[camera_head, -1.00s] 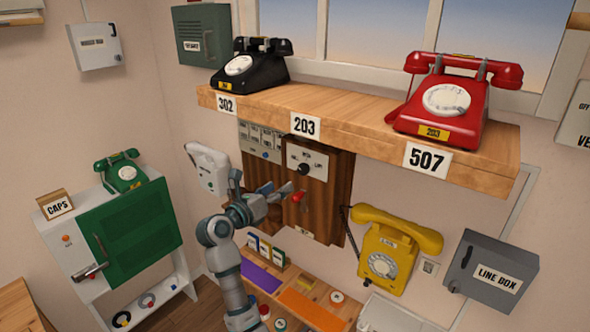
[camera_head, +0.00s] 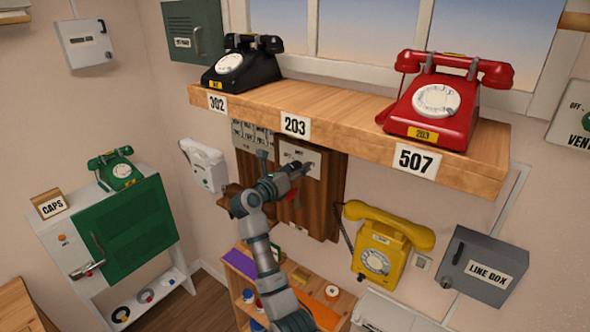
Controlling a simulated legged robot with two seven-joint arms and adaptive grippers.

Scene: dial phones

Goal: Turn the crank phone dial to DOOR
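The crank phone (camera_head: 326,205) is a brown wooden box on the wall below the shelf. The pale panel (camera_head: 313,158) at its top shows only in part. My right gripper (camera_head: 303,170) is in front of that panel and covers its black dial knob. I cannot tell whether its fingers touch the knob or how far apart they are. The dial's pointer and its labels cannot be read. My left gripper is not in view.
A wooden shelf (camera_head: 345,117) overhangs the box, with a black phone (camera_head: 243,64) and a red phone (camera_head: 440,98) on it. A yellow phone (camera_head: 382,243) and a grey line box (camera_head: 485,266) are on the wall at right. A white phone (camera_head: 204,165) hangs at left.

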